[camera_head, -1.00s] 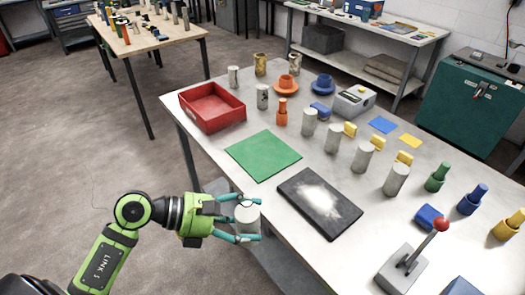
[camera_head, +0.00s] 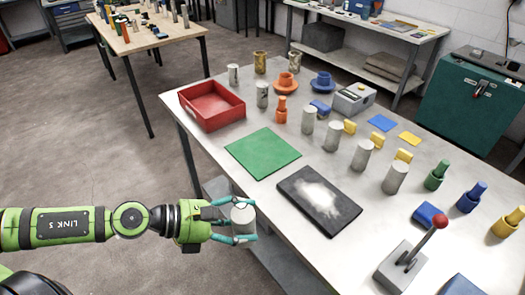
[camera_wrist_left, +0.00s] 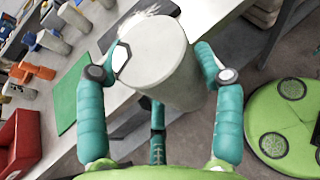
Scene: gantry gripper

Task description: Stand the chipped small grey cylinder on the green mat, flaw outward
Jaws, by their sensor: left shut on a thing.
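My left gripper (camera_head: 236,222) is shut on a grey cylinder (camera_head: 243,218), held roughly upright in the air just off the table's near left edge. In the left wrist view the grey cylinder (camera_wrist_left: 160,62) sits between the teal fingers (camera_wrist_left: 160,95), its top face towards the upper part of the picture. I cannot make out a chip on it for sure; the fingers cover part of its side. The green mat (camera_head: 263,153) lies flat and empty on the table, beyond the gripper. It also shows in the left wrist view (camera_wrist_left: 64,98). My right gripper is not in view.
A dark plate with a whitish patch (camera_head: 319,202) lies right of the mat. A red tray (camera_head: 212,107) stands behind the mat. Several grey cylinders (camera_head: 363,155) stand in a row to the right, with yellow blocks (camera_head: 378,144) nearby. A red-knobbed joystick (camera_head: 402,268) stands at the front right.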

